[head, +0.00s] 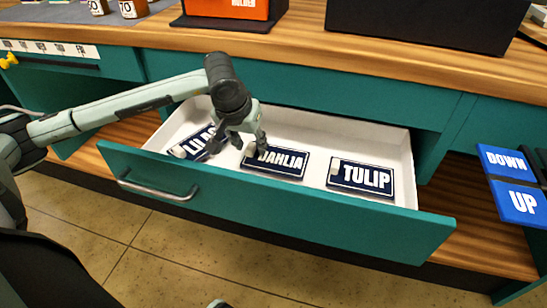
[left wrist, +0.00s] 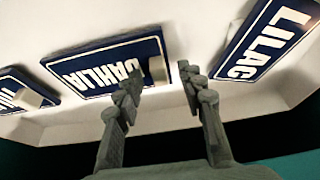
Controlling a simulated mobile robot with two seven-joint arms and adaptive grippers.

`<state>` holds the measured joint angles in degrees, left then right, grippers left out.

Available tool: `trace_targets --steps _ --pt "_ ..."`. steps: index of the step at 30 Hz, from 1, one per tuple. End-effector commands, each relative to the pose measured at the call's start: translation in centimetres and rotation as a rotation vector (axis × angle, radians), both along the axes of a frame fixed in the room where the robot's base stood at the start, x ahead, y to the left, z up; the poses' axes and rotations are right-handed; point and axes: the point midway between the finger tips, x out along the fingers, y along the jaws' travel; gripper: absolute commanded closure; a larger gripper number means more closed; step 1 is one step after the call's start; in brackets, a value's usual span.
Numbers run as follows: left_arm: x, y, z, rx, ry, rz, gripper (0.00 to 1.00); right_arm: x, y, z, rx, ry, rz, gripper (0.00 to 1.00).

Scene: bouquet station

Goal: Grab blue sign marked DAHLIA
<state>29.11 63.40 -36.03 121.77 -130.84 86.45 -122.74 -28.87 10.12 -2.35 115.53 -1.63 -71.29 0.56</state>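The dark blue DAHLIA sign (head: 275,163) lies flat in the middle of an open drawer (head: 270,215), between two other signs. A small pale block is at its left end. In the left wrist view, the DAHLIA sign (left wrist: 105,68) is left of the fingers, with one fingertip overlapping its near end. My left gripper (head: 235,150) is open and empty, fingers pointing down into the drawer, over the space between DAHLIA and LILAC. It also shows in the left wrist view (left wrist: 160,78). I cannot tell whether a finger touches the sign. My right gripper is not in view.
The LILAC sign (head: 196,143) lies left in the drawer, partly behind my gripper. The TULIP sign (head: 362,178) lies right. The drawer's white walls and teal front surround them. A wooden counter (head: 300,45) overhangs behind. Blue DOWN and UP panels (head: 518,200) are at right.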

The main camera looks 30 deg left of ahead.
Motion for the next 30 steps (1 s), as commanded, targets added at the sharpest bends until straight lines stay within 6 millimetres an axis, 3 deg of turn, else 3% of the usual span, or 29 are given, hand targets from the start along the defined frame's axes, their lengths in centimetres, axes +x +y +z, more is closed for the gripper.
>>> trace_targets --steps 1,9,23,30 --pt "0.0 0.0 0.0 0.0 0.0 0.0 0.69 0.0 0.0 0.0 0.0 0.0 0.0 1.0" --pt "0.0 0.0 0.0 0.0 0.0 0.0 1.0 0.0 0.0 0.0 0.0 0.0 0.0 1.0" --pt "0.0 0.0 0.5 0.0 -0.001 0.001 1.0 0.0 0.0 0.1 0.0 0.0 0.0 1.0" --pt "0.1 0.0 3.2 0.001 -0.006 0.002 1.0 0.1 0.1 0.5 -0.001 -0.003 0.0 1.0"
